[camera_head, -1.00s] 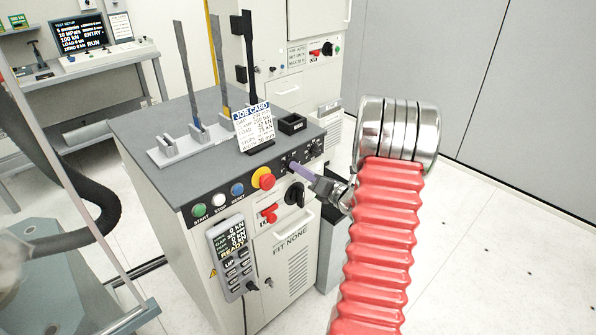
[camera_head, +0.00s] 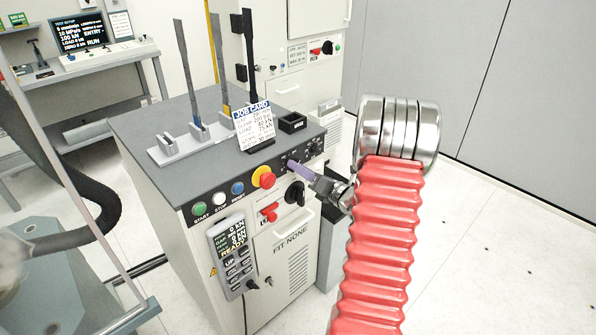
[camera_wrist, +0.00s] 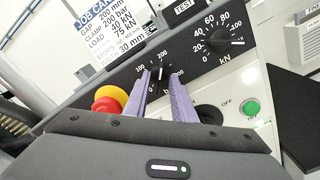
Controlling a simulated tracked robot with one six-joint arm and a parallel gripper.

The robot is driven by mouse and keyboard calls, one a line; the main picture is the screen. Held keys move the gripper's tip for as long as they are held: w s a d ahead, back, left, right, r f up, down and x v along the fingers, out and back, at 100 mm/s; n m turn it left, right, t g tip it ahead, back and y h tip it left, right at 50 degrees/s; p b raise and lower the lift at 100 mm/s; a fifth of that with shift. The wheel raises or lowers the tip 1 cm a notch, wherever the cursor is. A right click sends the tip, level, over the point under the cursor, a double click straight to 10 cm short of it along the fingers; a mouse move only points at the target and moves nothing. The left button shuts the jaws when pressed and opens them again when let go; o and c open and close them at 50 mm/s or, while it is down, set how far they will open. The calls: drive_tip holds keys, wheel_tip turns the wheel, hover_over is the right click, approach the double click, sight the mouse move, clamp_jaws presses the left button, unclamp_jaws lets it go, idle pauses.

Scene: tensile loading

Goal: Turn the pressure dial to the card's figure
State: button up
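The pressure dial (camera_wrist: 161,74) is a black knob on the dark panel, with a scale marked 0, 100 and 200 in the wrist view. The two purple fingers of my gripper (camera_wrist: 161,76) stand apart on either side of it. They look open, and contact with the knob cannot be told. Their tips partly cover the scale. In the head view my gripper (camera_head: 290,164) reaches the panel at the cabinet's right side, and the dial is mostly hidden. The job card (camera_head: 254,124) stands on the cabinet top. In the wrist view the card (camera_wrist: 112,30) reads clamp 200 bar.
A second dial (camera_wrist: 218,41), marked in kN, is right of the fingers. The red and yellow emergency stop (camera_wrist: 108,101) is close on their left. A green button (camera_wrist: 251,107) lies to the right. A small black tray (camera_head: 292,123) sits on the cabinet top (camera_head: 140,123).

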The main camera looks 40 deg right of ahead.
drive_tip(key=shift+s, duration=0.1)
drive_tip(key=s, duration=1.3)
drive_tip(key=shift+s+d, duration=0.15)
drive_tip(key=shift+s, duration=0.15)
